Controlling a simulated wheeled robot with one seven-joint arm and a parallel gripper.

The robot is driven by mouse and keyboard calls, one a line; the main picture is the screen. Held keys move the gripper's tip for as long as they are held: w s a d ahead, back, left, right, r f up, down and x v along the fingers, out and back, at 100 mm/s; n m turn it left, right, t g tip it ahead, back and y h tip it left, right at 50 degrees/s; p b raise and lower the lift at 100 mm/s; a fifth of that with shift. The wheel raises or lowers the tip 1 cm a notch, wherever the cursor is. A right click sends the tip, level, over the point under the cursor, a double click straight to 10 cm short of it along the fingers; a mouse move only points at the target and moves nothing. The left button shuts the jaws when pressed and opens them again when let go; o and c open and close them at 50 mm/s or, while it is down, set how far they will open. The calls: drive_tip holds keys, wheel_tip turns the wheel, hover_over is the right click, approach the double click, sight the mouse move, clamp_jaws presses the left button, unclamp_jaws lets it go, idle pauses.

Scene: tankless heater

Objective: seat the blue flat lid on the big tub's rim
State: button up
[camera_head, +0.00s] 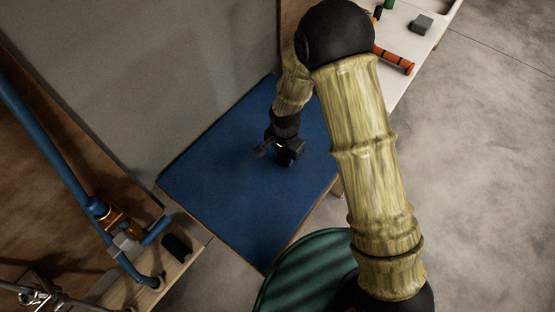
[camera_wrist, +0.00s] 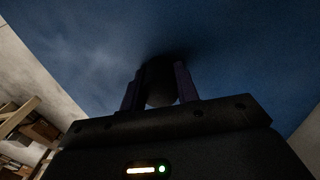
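The blue flat lid (camera_head: 230,190) is a large square panel beside the grey wall, and it fills most of the wrist view (camera_wrist: 90,50). My gripper (camera_head: 266,149) is over the middle of the lid. In the wrist view its two fingers (camera_wrist: 158,88) stand on either side of a dark rounded knob (camera_wrist: 158,72) against the blue face, and seem to touch it. The big tub cannot be made out for sure. Whether the lid rests on something is hidden beneath it.
A round green ribbed thing (camera_head: 297,272) is at the bottom, partly behind my arm. Blue pipes (camera_head: 45,140) and a wooden board (camera_head: 180,275) are at left. A pale bench (camera_head: 405,25) with a red-orange cylinder (camera_head: 394,59) is at upper right. Open floor (camera_head: 480,180) is at right.

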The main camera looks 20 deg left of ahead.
drive_tip(key=shift+r+p, duration=0.75)
drive_tip(key=shift+r, duration=0.3)
drive_tip(key=shift+r+p, duration=1.85)
drive_tip(key=shift+r, duration=0.6)
drive_tip(key=shift+w, duration=0.2)
idle(0.5)
drive_tip(key=shift+d, duration=0.1)
